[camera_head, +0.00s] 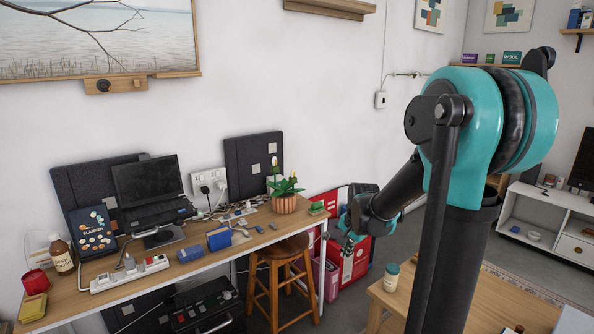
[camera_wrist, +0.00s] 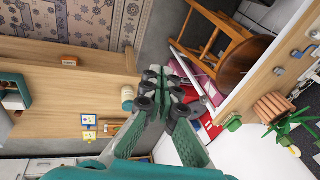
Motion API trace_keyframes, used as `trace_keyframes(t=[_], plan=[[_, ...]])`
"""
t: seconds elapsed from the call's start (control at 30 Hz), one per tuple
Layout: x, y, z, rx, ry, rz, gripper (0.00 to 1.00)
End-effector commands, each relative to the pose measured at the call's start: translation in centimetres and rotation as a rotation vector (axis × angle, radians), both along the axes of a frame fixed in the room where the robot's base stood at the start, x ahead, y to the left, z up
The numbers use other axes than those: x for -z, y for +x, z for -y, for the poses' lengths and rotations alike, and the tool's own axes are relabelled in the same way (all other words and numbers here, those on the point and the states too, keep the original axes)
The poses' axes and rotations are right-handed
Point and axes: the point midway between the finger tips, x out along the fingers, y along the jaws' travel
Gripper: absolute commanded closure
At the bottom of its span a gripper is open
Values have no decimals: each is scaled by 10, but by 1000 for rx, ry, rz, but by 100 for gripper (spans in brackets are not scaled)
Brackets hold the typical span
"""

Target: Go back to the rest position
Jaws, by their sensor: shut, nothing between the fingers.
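My gripper (camera_head: 349,240) hangs at the end of my teal and black arm, in the gap between the desk and the low wooden table in the head view. In the wrist view my gripper (camera_wrist: 168,82) points into the picture with its fingertips close together. It is shut and holds nothing. No object touches its fingers in either view. Part of the room behind the arm is hidden in the head view.
The desk (camera_head: 107,297) on the left bears a laptop (camera_head: 150,185), a plant pot (camera_head: 284,203) and small items. A wooden stool (camera_head: 283,252) stands before it. A jar (camera_head: 391,277) stands on the low table (camera_head: 500,290). A white cabinet (camera_head: 545,205) is at right.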

Motion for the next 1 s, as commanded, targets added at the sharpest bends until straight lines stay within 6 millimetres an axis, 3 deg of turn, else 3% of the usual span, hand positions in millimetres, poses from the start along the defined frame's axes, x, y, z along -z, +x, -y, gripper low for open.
trace_keyframes(t=[0.03, 0.3, 0.5, 0.7, 1.0], plan=[[0, -22, 4, -61, -25, 10, 100], [15, -125, 19, -440, -186, 65, 100], [34, -184, 26, -670, -288, 91, 100], [45, -209, 30, -778, -338, 99, 100], [46, -210, 30, -786, -341, 100, 100]])
